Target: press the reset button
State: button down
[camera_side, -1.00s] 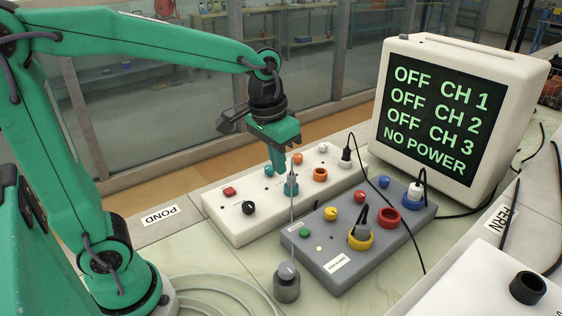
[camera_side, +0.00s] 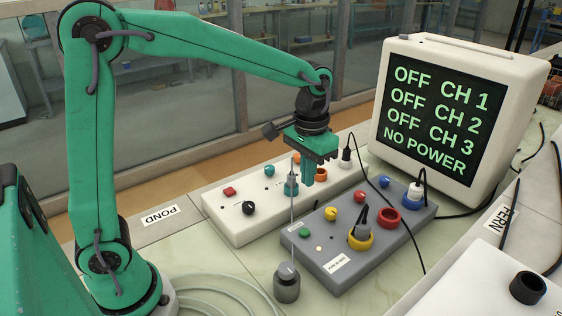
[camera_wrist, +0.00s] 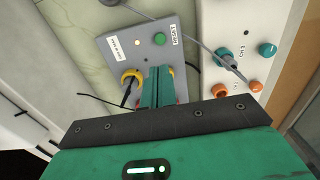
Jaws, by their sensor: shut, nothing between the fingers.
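The grey box (camera_side: 330,275) stands on the pale bench with a small green button (camera_side: 305,232) at its left end. In the wrist view the green button (camera_wrist: 159,39) has a small label beside it, too small to read surely. My gripper (camera_side: 308,183) is shut and empty, pointing down above the boxes, right of and higher than the green button in the side view. In the wrist view its fingers (camera_wrist: 155,72) point towards the grey box, between yellow rings, with the green button beyond the tips. A red button (camera_side: 229,191) sits on the white box (camera_side: 225,224).
A grey weight-like knob (camera_side: 287,278) with a thin rod stands left of the grey box. The screen (camera_side: 430,118) reads OFF for CH 1, 2, 3 and NO POWER.

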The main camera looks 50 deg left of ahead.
aim_at(304, 232)
jog(key=shift+f, duration=0.1)
notch_tip(304, 232, down, 14)
jog(key=shift+r, duration=0.1)
dwell(0.8)
jog(key=shift+s+f, duration=0.1)
jog(key=shift+f, duration=1.05)
jog(key=shift+r, duration=0.2)
notch_tip(304, 232, up, 15)
jog(key=shift+w+f, duration=0.2)
jog(key=shift+w, duration=0.1)
dwell(0.6)
